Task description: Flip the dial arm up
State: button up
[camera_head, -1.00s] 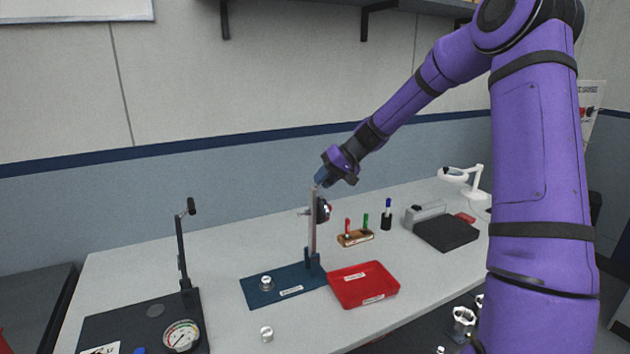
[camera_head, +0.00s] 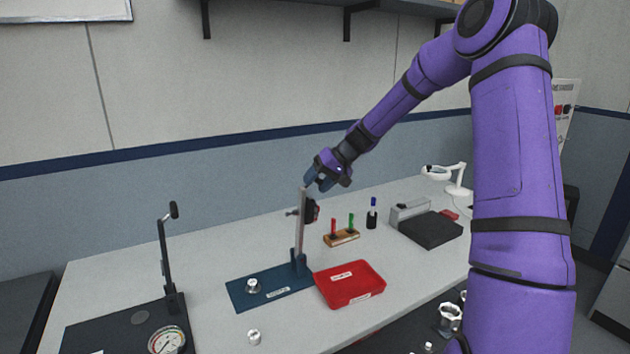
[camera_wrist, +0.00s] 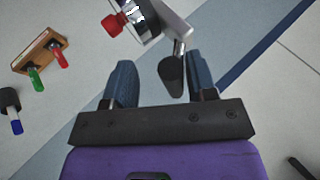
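An upright grey metal arm (camera_head: 300,235) rises from a blue base plate (camera_head: 270,290) in the head view. A dark dial-like part with red (camera_head: 311,211) is fixed on its upper right side. In the wrist view the grey arm (camera_wrist: 176,24) shows its end, with a red knob (camera_wrist: 113,24) and a black cylindrical handle (camera_wrist: 172,75) on a short shaft. My gripper (camera_wrist: 160,65) is open, its two blue fingers on either side of the handle. The handle is closer to the right finger; contact cannot be told. My gripper (camera_head: 312,181) is at the arm's top in the head view.
A red tray (camera_head: 352,298) lies right of the base plate. Behind are a wooden pen holder (camera_head: 341,238) and a dark cup (camera_head: 371,220). A small metal cylinder (camera_head: 254,337) lies in front.

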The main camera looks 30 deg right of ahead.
jog(key=shift+a+r, duration=0.1)
jog(key=shift+r, duration=0.1)
jog(key=shift+r, duration=0.1)
jog(key=v, duration=1)
jog(key=shift+d, duration=0.3)
jog(key=shift+s+r, duration=0.1)
jog(key=s+a+r+n+g+h, duration=0.1)
jog(key=s+a+r+h, duration=0.15)
jog(key=s+a, duration=0.5)
jog(key=s+a+r+g+h, duration=0.1)
jog(key=s+a+r+h, duration=0.1)
jog(key=s+a+r, duration=0.4)
jog(key=s+a+f+t+h, duration=0.1)
jog(key=s, duration=1)
jog(key=s+a+t+h, duration=0.1)
jog(key=s+a, duration=0.1)
jog(key=s, duration=1)
jog(key=shift+a+f+n, duration=0.2)
jog(key=shift+f+n, duration=0.1)
jog(key=shift+f, duration=0.1)
